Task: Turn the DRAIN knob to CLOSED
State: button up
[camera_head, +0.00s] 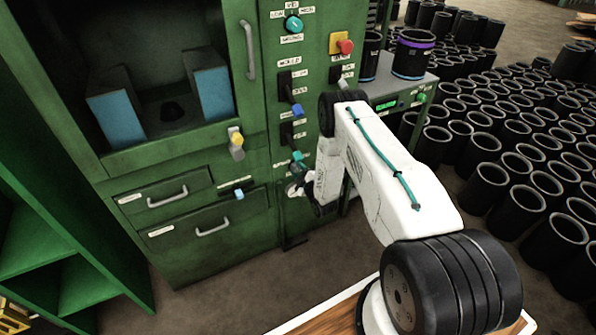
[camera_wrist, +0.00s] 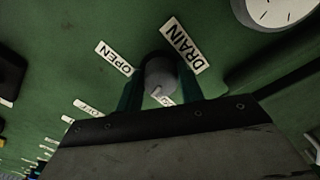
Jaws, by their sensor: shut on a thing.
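The DRAIN knob (camera_wrist: 160,74) is a grey round knob on the green panel in the wrist view. My gripper (camera_wrist: 159,82) is shut on it, with one teal finger on each side. The DRAIN label (camera_wrist: 184,46) lies at its upper right and the OPEN label (camera_wrist: 114,58) at its left. Another small label (camera_wrist: 166,97) shows partly between the fingers; its word is hidden. A pale mark is on the knob's face, but I cannot tell its setting. In the head view my gripper (camera_head: 296,186) is at the machine's lower right front, and the knob cannot be made out there.
A round white gauge (camera_wrist: 277,8) is close at the upper right in the wrist view. In the head view, switches (camera_head: 291,109) and a red button (camera_head: 345,46) are above my gripper. Drawers (camera_head: 207,225) are at left. Black sleeves (camera_head: 486,185) crowd the floor at right.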

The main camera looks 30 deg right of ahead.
jog(key=n, duration=0.5)
jog(key=shift+n, duration=0.3)
dwell(0.4)
jog(key=o, duration=1)
jog(key=s, duration=0.7)
jog(key=shift+s, duration=0.4)
